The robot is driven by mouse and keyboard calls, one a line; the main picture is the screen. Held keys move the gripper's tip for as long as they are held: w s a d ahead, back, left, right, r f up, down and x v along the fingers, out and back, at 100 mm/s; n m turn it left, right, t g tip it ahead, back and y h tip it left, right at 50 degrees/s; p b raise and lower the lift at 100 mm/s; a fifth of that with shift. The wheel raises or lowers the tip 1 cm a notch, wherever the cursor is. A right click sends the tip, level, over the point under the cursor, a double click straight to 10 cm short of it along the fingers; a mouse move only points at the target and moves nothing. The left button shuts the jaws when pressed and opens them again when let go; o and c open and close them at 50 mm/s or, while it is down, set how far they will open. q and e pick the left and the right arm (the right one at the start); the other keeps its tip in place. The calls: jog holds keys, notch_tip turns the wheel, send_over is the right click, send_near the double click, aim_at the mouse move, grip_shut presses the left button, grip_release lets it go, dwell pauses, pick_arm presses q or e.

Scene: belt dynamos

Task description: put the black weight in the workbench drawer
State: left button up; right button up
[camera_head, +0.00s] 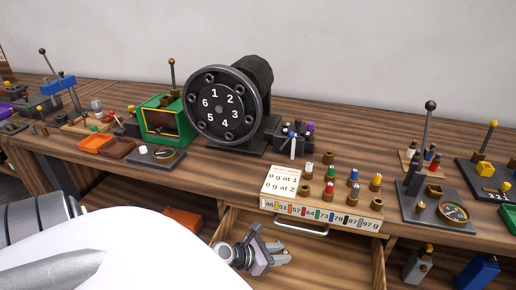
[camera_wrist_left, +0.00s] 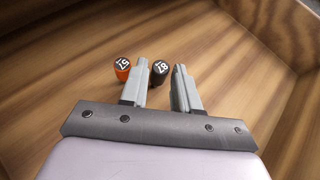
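In the left wrist view, the black weight (camera_wrist_left: 160,70), marked 87, stands on the wooden drawer floor (camera_wrist_left: 75,60), near and between the tips of the open fingers. An orange weight (camera_wrist_left: 122,67), marked 57, stands just left of the fingers. Both weights are hidden in the head view. My right gripper is not in view.
A numbered rack (camera_head: 322,211) with several coloured weights and a card (camera_head: 285,184) stands above the drawer. A numbered dial machine (camera_head: 222,106) stands behind, a green box (camera_head: 157,118) to its left. A lever stand (camera_head: 423,200) is at right. Wooden drawer walls (camera_wrist_left: 275,30) surround the gripper.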

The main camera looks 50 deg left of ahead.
pick_arm(q)
jog(key=v, duration=0.8)
jog(key=shift+s, duration=0.1)
jog(key=shift+v, duration=1.05)
